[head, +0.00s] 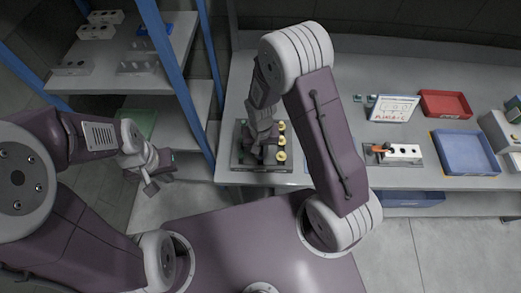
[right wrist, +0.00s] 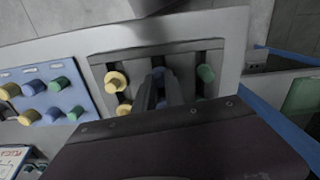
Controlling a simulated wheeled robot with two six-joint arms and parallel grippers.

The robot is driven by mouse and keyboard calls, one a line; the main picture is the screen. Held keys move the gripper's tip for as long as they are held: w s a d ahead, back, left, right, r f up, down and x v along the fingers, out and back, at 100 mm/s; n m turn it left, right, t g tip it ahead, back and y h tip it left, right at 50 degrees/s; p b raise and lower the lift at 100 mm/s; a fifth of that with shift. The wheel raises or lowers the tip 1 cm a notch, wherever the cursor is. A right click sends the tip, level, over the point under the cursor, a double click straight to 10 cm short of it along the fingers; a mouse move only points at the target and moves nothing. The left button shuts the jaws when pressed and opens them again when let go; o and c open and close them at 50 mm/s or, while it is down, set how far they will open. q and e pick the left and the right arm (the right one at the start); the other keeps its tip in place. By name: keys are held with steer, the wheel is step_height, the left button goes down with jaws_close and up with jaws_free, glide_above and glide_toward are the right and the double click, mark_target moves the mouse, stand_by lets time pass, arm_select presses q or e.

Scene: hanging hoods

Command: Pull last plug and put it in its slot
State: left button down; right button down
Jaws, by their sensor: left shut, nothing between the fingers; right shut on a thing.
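A dark fixture block (head: 240,162) sits near the left end of the table, with several yellow plugs (head: 281,141) along its right side. In the right wrist view, the fixture (right wrist: 98,62) shows yellow plugs (right wrist: 117,80) at left and a green plug (right wrist: 206,73) at right. My right gripper (right wrist: 160,82) is over the middle of the fixture, shut on what looks like a blue plug, mostly hidden by the fingers. I cannot tell whether that plug is still seated. My left gripper (head: 151,183) is shut and empty, left of the table.
In the right wrist view, a blue panel (right wrist: 40,85) with yellow, blue and green pegs stands beside the fixture. A sign (head: 393,108), red tray (head: 446,104) and blue tray (head: 465,153) are on the table's right. A blue-posted shelf (head: 170,75) stands at left.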

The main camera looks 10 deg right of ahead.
steer(key=c, duration=1.3)
jaws_free()
step_height(320, 180, up, 9)
steer(key=shift+r+b, duration=0.1)
steer(key=shift+b, duration=0.2)
steer(key=shift+n+t, duration=0.6)
steer(key=shift+n, duration=0.3)
steer(key=shift+s+d+r+b, duration=0.2)
steer(key=shift+s+d+r, duration=0.1)
steer(key=shift+s+d, duration=1)
steer(key=shift+s+d+r+b, duration=0.15)
steer(key=shift+s+d+r, duration=0.2)
steer(key=shift+s+d, duration=0.95)
steer(key=shift+s+d+r+b, duration=0.25)
steer(key=shift+s+d, duration=0.75)
steer(key=shift+s, duration=0.6)
